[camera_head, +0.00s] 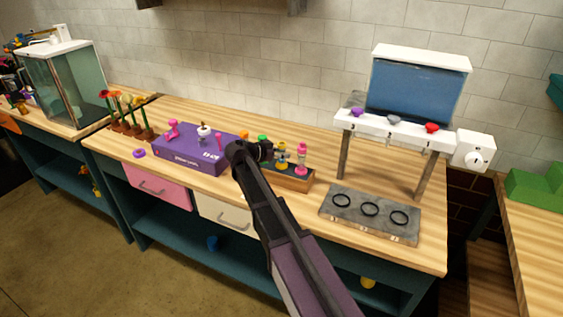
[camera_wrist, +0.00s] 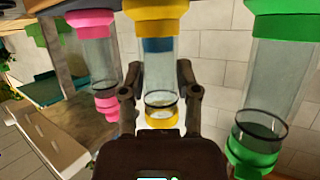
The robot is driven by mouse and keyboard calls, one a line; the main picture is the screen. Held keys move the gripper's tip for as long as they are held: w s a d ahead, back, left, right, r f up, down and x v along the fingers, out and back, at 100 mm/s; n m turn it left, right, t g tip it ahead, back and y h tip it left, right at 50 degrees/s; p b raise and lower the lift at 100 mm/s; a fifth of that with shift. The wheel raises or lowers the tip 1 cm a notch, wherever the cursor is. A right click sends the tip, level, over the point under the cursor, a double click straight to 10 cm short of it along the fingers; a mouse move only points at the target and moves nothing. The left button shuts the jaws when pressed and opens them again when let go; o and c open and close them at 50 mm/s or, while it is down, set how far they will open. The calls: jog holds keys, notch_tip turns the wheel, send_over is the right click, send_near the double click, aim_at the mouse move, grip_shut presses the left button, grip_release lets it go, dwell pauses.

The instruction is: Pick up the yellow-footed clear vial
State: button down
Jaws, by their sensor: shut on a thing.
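The yellow-footed clear vial (camera_wrist: 157,68) is in the middle of the wrist view, a clear tube with yellow bands at both ends and a blue band inside. My gripper (camera_wrist: 159,72) has one finger on each side of it and is shut on it. In the head view the vial (camera_head: 281,159) is at the rack (camera_head: 290,182), just right of my dark gripper (camera_head: 267,151). I cannot tell whether its foot touches the rack. A pink-banded vial (camera_wrist: 100,66) and a green-banded vial (camera_wrist: 275,75) flank it in the wrist view.
A purple box (camera_head: 190,152) stands left of the rack on the wooden counter (camera_head: 320,140). A grey tray with black rings (camera_head: 370,226) and a white-topped stand (camera_head: 395,128) are to the right. Flowers (camera_head: 128,112) stand far left.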

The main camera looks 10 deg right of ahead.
aim_at(285, 144)
jog(key=shift+r, duration=0.1)
dwell(0.3)
notch_tip(285, 144, up, 3)
jog(key=p, duration=0.3)
jog(key=shift+r+p, duration=0.15)
jog(key=shift+p, duration=0.15)
jog(key=s+a+r+p, duration=0.1)
jog(key=s+a, duration=0.8)
jog(key=s, duration=0.4)
jog(key=shift+a+r, duration=0.15)
jog(key=shift+r, duration=0.1)
jog(key=shift+a, duration=0.1)
